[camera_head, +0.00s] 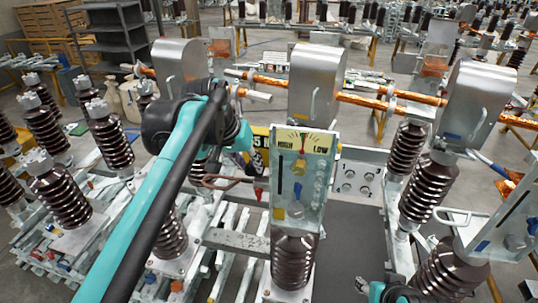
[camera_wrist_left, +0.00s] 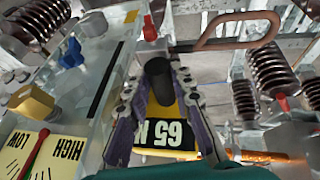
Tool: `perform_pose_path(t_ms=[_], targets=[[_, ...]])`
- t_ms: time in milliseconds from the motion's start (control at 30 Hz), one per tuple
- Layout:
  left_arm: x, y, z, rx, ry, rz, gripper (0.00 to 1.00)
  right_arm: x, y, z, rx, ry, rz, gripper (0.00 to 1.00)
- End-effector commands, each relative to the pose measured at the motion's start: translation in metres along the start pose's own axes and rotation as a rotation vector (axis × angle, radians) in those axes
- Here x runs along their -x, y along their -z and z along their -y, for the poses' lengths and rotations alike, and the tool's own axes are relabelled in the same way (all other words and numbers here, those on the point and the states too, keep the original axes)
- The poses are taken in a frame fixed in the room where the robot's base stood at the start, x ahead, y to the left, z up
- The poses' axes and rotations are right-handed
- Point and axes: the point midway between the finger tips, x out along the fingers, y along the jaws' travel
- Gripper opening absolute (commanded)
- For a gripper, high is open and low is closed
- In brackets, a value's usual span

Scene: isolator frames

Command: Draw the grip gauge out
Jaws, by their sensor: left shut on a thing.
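The grip gauge, a yellow body with a black "65 N" label, shows in the left wrist view (camera_wrist_left: 170,135) between my purple-padded fingers. A black round part (camera_wrist_left: 160,80) stands up from it. My left gripper (camera_wrist_left: 157,92) is shut on the gauge. In the head view, the gauge's yellow and black label (camera_head: 261,142) shows beside the clear-fronted HIGH/LOW dial box (camera_head: 300,180). Whether the gauge still touches a holder is hidden.
A reddish-brown loop handle (camera_wrist_left: 237,30) is close to the gauge. Brown ribbed insulators (camera_head: 60,190) stand on both sides. Metal hoods (camera_head: 318,85) and copper bars (camera_head: 390,104) lie behind. A dark flat surface (camera_head: 345,240) is clear right of the dial box.

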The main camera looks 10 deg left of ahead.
Motion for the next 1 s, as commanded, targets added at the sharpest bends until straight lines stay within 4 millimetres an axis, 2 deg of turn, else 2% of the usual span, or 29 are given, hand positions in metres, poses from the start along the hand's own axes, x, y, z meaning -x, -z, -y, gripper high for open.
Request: perform_pose_path(t_ms=[1000], targets=[[0.010, 0.004, 0.053, 0.003, 0.004, -0.001, 0.00, 0.003, 0.002, 0.000, 0.000, 0.000, 0.000, 0.45]])
